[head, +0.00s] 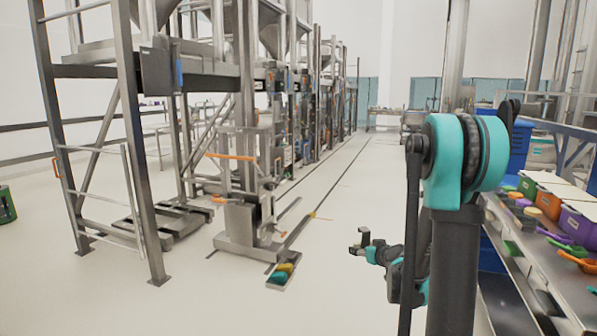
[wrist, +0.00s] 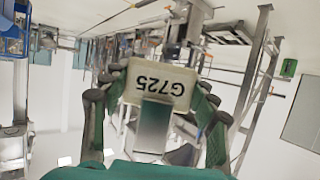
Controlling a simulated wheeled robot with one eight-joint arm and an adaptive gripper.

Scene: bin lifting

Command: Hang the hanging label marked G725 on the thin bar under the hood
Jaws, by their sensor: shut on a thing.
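The label marked G725 (wrist: 160,84) is a pale plate with black lettering, upside down in the wrist view. It sits between the two fingers of my gripper (wrist: 152,98), which are shut on it. In the head view my gripper (head: 366,243) is out over the open floor, right of the steel lifting column. The label cannot be made out in the head view. I cannot pick out the hood or its thin bar for sure in either view.
A steel lifting column (head: 240,222) stands left of my gripper, beside a tall steel frame (head: 135,140). A bench (head: 520,265) with coloured bins (head: 544,200) and scoops is at the right. The pale floor (head: 330,290) around my gripper is mostly clear.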

